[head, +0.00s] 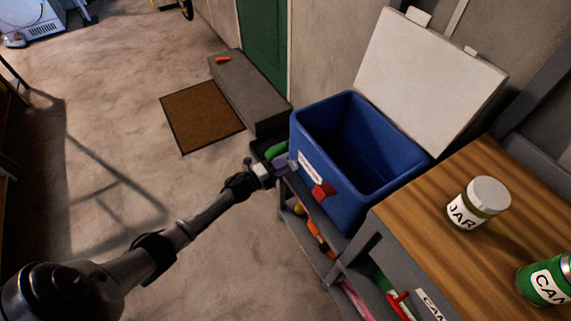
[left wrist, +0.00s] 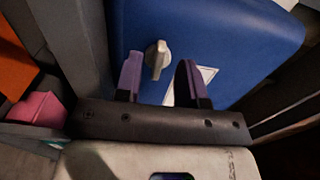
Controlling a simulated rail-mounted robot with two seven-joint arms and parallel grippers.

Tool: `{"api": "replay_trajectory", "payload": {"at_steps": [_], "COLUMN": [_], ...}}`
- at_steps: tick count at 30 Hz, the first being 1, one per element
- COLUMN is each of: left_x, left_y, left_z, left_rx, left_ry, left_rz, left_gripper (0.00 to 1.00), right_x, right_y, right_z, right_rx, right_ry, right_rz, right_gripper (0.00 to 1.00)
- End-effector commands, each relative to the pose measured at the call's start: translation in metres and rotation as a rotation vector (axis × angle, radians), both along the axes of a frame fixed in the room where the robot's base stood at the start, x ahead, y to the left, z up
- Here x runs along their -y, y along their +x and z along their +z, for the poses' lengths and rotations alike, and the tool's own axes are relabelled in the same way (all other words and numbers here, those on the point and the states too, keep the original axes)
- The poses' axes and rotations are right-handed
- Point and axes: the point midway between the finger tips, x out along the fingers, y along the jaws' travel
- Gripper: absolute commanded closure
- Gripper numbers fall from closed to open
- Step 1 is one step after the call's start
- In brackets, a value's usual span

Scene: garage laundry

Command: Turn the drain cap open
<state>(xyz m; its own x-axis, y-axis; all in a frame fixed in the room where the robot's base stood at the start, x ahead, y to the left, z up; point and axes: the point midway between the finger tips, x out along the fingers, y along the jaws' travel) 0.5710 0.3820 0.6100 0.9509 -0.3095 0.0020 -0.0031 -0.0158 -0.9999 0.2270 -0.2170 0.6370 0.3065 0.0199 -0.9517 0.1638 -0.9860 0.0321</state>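The blue cooler (head: 349,185) stands with its white lid (head: 430,75) raised open. In the left wrist view the drain cap (left wrist: 157,58), a small pale knob with an upright grip, sits on the cooler's blue wall (left wrist: 225,35). My left gripper (head: 281,163) is beside the cooler's near left side. In the left wrist view its purple fingers (left wrist: 160,82) are apart, with the cap ahead between them, closer to the left finger. I cannot tell whether they touch it. The cap is not visible in the head view. My right gripper is not in view.
A wooden worktop (head: 440,250) right of the cooler holds a labelled jar (head: 477,203) and a green can (head: 545,282). A red piece (head: 322,190) shows by the cooler's front. Shelves below hold coloured items. A brown mat (head: 202,116) and a grey step (head: 247,92) lie beyond my arm.

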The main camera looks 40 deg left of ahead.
Motion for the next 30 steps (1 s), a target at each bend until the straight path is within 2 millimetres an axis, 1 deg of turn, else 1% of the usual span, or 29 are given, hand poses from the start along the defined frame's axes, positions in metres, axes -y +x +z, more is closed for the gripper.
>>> {"api": "replay_trajectory", "payload": {"at_steps": [1, 9, 15, 21, 30], "left_x": [-0.003, -0.020, -0.030, -0.035, -0.037], "left_y": [-0.011, -0.062, -0.091, -0.108, -0.112], "left_z": [0.002, 0.002, 0.001, 0.001, 0.000], "left_rx": [-0.004, -0.004, -0.003, -0.001, 0.000], "left_ry": [0.000, 0.000, 0.001, 0.000, 0.000], "left_rz": [0.001, 0.001, 0.001, 0.001, 0.001], "left_gripper": [0.64, 0.64, 0.64, 0.64, 0.64], "right_x": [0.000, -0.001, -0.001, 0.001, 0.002], "right_y": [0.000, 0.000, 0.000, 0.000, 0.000], "right_z": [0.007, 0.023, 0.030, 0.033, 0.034], "right_rx": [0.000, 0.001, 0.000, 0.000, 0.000], "right_ry": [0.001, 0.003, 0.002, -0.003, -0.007], "right_rz": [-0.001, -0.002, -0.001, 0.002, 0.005], "right_gripper": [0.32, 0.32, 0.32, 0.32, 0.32]}}
